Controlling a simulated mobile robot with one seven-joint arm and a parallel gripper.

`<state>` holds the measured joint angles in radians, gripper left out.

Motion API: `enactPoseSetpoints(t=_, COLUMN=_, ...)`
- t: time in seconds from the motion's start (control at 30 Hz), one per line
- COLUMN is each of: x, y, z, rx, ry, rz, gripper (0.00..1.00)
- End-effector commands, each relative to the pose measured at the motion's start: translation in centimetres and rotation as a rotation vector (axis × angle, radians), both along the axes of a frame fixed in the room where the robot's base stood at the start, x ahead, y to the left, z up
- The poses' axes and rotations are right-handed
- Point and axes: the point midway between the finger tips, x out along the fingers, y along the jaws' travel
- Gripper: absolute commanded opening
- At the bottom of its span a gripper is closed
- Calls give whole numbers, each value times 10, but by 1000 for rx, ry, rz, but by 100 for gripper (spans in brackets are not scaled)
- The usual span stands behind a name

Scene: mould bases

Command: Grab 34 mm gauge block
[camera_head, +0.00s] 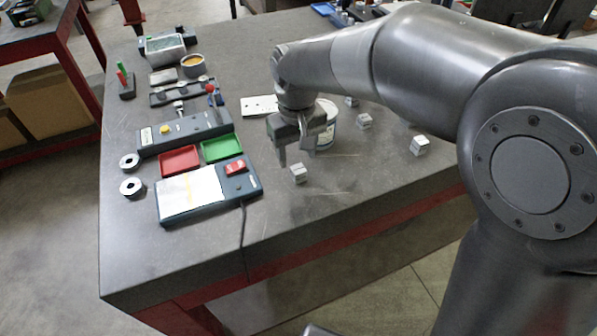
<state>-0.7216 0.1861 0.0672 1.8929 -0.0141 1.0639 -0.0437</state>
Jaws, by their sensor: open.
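Several small grey gauge blocks stand on the dark grey bench top (330,215). One gauge block (298,173) is just below and in front of my gripper's fingertips. Others are a block at the right (419,145), a block in the middle (364,121) and a block farther back (351,101), partly close to my arm. The markings are too small to read, so I cannot tell which is the 34 mm one. My gripper (297,158) points down, open and empty, its fingers apart above the bench.
A scale with a white plate (190,192), a red tray (180,160), a green tray (221,148) and two metal rings (131,187) lie to the left. The front right of the bench is clear.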

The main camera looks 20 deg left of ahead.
Motion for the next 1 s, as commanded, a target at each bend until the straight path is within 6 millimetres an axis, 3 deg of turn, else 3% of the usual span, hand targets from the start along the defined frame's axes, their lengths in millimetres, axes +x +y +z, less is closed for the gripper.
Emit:
enactPoseSetpoints(t=0.17, x=0, y=-1, z=-14, rx=-1, ry=1, rz=1, gripper=53)
enactPoseSetpoints(t=0.43, x=1, y=-2, z=-52, rx=-1, ry=1, rz=0, gripper=53)
enactPoseSetpoints(t=0.73, x=1, y=-2, z=-58, rx=0, ry=0, rz=0, gripper=53)
enactPoseSetpoints(t=1.0, x=2, y=-2, z=-58, rx=1, ry=-1, rz=0, gripper=31)
